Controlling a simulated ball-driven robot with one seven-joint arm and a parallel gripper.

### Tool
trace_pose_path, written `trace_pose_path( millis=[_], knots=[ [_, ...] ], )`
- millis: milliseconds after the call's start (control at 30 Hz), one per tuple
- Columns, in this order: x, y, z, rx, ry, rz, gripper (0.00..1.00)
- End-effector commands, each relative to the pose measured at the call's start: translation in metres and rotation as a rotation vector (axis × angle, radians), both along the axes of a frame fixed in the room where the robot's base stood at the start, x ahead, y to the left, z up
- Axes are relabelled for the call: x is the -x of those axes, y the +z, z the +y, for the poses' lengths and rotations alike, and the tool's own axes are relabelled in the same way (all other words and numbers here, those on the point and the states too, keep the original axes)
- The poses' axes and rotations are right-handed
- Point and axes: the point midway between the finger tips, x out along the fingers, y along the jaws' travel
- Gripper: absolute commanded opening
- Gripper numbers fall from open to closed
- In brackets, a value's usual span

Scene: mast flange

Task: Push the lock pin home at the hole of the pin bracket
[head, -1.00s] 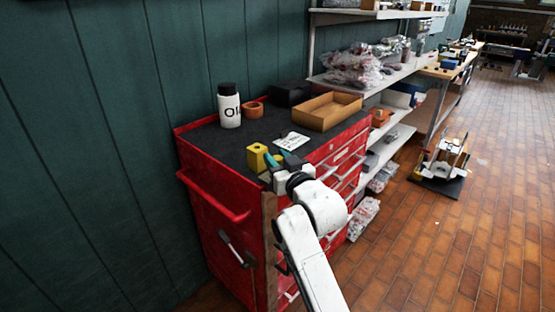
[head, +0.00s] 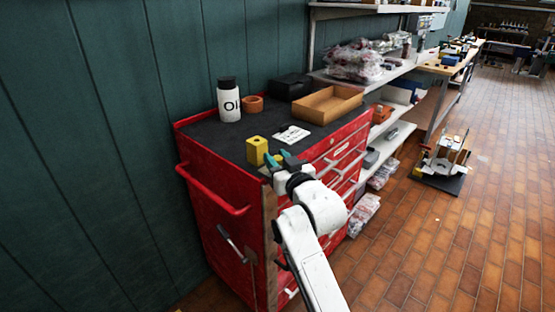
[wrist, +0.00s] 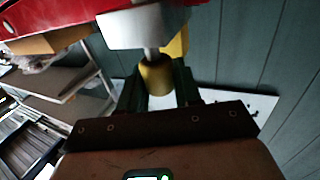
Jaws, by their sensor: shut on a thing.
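My gripper (head: 281,160), with teal fingertips, is at the near corner of the red tool cabinet, just right of a yellow block (head: 257,150). In the wrist view my gripper (wrist: 158,86) is shut on the brass-yellow knob of the lock pin (wrist: 157,75). The pin's grey shank runs from the knob to a pale grey block (wrist: 145,27), seemingly the pin bracket. The yellow block (wrist: 178,42) shows behind it. A short length of shank is visible between knob and grey block. The hole itself is hidden, so I cannot tell how deep the shank is.
The cabinet's dark top (head: 205,138) holds a white oil bottle (head: 229,100), an orange ring (head: 252,103), a white card (head: 292,133), a black box (head: 291,87) and an open cardboard tray (head: 327,103). A red side handle (head: 212,190) juts out.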

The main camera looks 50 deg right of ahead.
Motion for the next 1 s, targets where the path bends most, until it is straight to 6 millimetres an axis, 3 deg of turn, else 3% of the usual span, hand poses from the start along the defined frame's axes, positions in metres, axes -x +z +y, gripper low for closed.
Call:
trace_pose_path(
  millis=[800, 833, 1000],
  knots=[
    [0.0, -0.019, 0.0, 0.0, 0.0, 0.0, 0.01],
    [0.0, -0.018, 0.0, 0.0, 0.0, 0.0, 0.35],
    [0.0, -0.018, 0.0, 0.0, 0.0, 0.0, 0.51]
  ],
)
